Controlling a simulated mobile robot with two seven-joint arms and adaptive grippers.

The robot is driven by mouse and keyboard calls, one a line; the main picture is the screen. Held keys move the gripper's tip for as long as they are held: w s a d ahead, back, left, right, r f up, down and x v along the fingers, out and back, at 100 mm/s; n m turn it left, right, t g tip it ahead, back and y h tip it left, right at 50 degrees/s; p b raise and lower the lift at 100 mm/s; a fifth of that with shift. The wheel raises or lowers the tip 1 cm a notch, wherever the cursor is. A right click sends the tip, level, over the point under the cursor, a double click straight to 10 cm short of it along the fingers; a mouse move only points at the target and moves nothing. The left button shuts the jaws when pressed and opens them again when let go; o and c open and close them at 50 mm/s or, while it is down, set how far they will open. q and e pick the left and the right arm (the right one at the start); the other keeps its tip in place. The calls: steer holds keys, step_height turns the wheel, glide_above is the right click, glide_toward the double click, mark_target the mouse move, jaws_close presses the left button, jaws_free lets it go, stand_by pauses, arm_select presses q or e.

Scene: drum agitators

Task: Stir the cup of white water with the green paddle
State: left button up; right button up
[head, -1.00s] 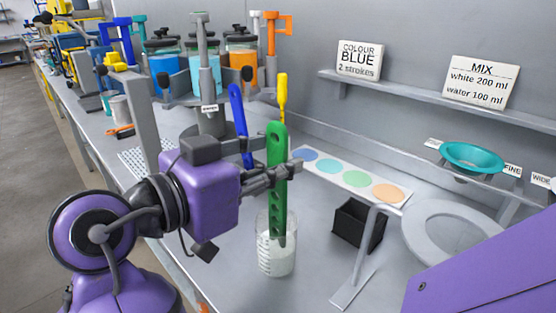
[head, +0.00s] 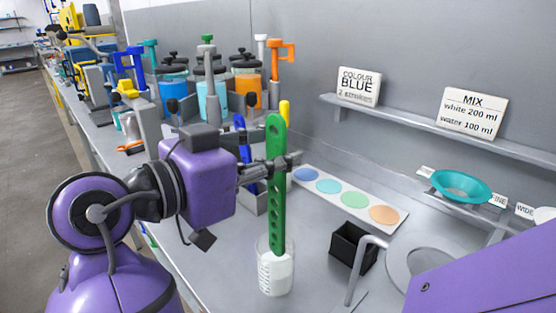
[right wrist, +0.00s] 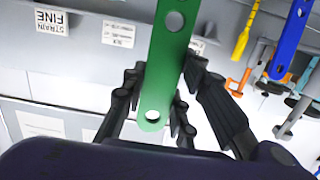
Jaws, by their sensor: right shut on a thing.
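The green paddle (head: 277,205), a flat bar with holes, stands nearly upright. Its lower end is inside the clear cup of white water (head: 275,275); the tip is hidden in the white contents. My right gripper (head: 275,165) is shut on the paddle's upper part, above the cup. In the right wrist view the green paddle (right wrist: 170,50) passes between the fingers of my right gripper (right wrist: 160,88). My left gripper is not in view.
A black open box (head: 352,246) and a bent grey stand (head: 358,270) are right of the cup. A strip of coloured discs (head: 340,194) lies behind. A blue paddle (head: 242,145), a yellow one (head: 285,113) and jars (head: 212,100) stand at the back.

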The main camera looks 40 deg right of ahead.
mark_target(274, 115)
step_height(274, 115, up, 6)
steer(key=p, duration=0.3)
steer(key=shift+r+p, duration=0.25)
steer(key=shift+p, duration=0.05)
steer(key=shift+r, duration=0.3)
steer(key=shift+r+p, duration=0.1)
steer(key=shift+p, duration=0.2)
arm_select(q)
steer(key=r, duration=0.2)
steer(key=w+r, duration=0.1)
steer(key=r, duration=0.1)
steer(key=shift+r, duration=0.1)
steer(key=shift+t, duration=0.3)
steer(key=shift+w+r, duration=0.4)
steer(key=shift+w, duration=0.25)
